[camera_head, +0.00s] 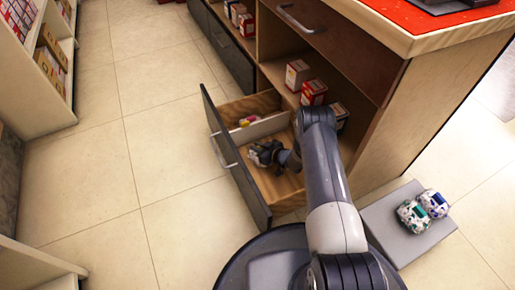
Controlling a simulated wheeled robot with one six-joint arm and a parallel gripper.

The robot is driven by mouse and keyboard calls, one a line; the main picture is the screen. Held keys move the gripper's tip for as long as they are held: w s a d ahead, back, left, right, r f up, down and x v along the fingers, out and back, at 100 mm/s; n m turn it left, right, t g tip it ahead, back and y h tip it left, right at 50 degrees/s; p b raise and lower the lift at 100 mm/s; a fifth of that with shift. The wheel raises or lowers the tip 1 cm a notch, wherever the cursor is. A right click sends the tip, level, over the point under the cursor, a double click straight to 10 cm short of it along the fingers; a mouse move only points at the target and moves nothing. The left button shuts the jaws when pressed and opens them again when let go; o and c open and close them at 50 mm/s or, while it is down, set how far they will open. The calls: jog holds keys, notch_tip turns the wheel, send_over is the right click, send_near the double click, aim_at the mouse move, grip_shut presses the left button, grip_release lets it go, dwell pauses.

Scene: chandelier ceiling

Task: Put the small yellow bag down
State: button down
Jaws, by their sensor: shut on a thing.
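My gripper (264,153) is low inside the open drawer (285,190), in its front compartment. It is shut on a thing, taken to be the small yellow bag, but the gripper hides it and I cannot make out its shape. I cannot tell whether it touches the drawer floor. Behind a pale divider (262,129), small yellow and pink items (248,121) lie in the drawer's other compartment.
Red-and-white boxes (314,93) stand on the open shelf above the drawer. A red-topped counter (440,18) rises at right. A grey platform (400,232) with two small patterned items (424,209) is at lower right. Shelves (50,55) stand left; the tiled floor between is clear.

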jog(key=shift+f, duration=0.15)
jog(key=c, duration=1.4)
grip_release()
jog(key=shift+r, duration=0.2)
jog(key=p+v, duration=0.3)
jog(key=v, duration=0.3)
jog(key=shift+s+d+r, duration=0.1)
jog(key=shift+d, duration=0.1)
jog(key=shift+s+d+r, duration=0.1)
jog(key=shift+s+d, duration=0.25)
jog(key=shift+s, duration=0.05)
